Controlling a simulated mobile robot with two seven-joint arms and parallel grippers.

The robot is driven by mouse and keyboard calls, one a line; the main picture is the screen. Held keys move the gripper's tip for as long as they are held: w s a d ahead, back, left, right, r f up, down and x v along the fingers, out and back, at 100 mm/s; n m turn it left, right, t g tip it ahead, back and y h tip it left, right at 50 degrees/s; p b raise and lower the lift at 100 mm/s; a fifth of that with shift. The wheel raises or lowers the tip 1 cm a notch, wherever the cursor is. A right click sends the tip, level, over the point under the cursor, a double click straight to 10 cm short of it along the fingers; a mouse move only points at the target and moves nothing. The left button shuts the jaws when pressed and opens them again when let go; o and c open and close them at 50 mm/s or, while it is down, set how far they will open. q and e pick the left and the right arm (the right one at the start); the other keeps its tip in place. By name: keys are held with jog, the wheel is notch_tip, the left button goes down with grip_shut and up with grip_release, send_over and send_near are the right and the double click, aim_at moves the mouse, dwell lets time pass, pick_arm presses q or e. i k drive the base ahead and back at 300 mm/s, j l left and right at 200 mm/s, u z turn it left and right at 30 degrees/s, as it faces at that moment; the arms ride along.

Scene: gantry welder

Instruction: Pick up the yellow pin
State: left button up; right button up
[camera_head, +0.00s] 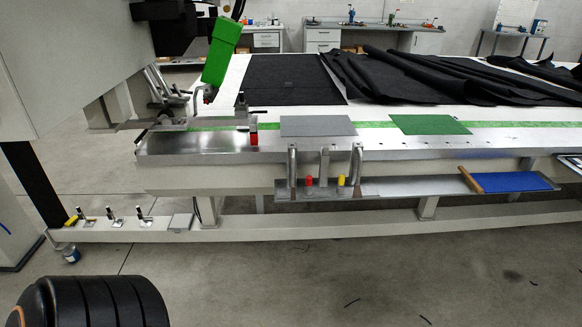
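The yellow pin (341,181) is small and stands upright on the narrow metal shelf (400,187) along the front of the long table. A similar red pin (309,181) stands to its left. Grey metal uprights stand close by the pins, with one between the two and one just right of the yellow pin. Neither of my grippers is in view. A black ribbed rounded part at the lower left looks like a piece of my own arm.
A blue mat (515,181) and a wooden-handled tool (471,180) lie on the shelf's right. A red block (254,138) sits near the tabletop edge (190,142). A green welder head (220,52) hangs above. A low beam runs below the shelf. The floor (330,275) in front is open.

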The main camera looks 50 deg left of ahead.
aim_at(341, 178)
jog(key=u, duration=1.15)
jog(key=i+j, duration=0.15)
jog(key=j, duration=0.2)
jog(key=i+j+u, duration=0.15)
jog(key=j, duration=0.2)
jog(key=i+j, duration=0.25)
jog(key=j+u, duration=0.05)
jog(key=j, duration=0.05)
